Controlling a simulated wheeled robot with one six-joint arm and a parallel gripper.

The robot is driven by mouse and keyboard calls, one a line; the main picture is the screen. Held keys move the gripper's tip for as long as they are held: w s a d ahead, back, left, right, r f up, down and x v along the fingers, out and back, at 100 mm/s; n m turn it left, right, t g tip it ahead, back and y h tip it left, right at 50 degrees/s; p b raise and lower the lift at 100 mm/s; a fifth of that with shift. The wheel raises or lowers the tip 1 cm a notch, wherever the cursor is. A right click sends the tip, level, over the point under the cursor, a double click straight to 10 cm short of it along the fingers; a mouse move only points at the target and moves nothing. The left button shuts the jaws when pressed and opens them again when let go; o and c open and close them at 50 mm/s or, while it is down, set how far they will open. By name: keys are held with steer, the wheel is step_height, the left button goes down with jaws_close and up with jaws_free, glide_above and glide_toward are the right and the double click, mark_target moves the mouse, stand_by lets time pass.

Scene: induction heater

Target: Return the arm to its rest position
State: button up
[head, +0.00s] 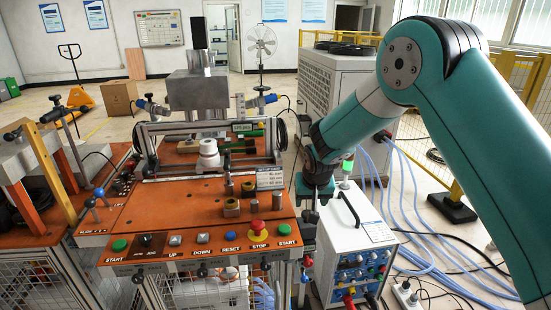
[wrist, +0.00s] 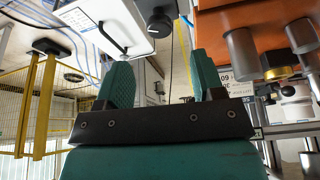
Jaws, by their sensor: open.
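My teal arm (head: 440,65) reaches from the right edge of the head view, bends at a high elbow and slopes down to the left. My gripper (head: 312,208) points down between the orange machine table (head: 130,208) and a white control box (head: 345,235). In the wrist view my gripper (wrist: 160,75) shows two teal fingers standing well apart, with nothing between them. The tips look clear of the box and table, but the exact gap cannot be told.
The table front carries a row of buttons, including a red stop knob (head: 255,227). Metal cylinders and a white stacked part (head: 209,153) stand on it. A grey cabinet (head: 335,85), blue hoses (head: 400,210) and yellow fencing (head: 520,75) are near my arm.

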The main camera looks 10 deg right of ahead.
steer(key=s+a+r+n+g+y, duration=0.1)
steer(key=s+a+r+n+y, duration=0.15)
steer(key=s+r, duration=0.6)
steer(key=s+a+r+n+g+y, duration=0.1)
steer(key=s+r+n, duration=0.2)
steer(key=s, duration=1.1)
steer(key=s+a+r+n+g+y, duration=0.1)
steer(key=s+r+n+g, duration=0.1)
steer(key=s+r, duration=0.6)
steer(key=s+n, duration=0.1)
steer(key=s, duration=0.6)
stand_by(1.2)
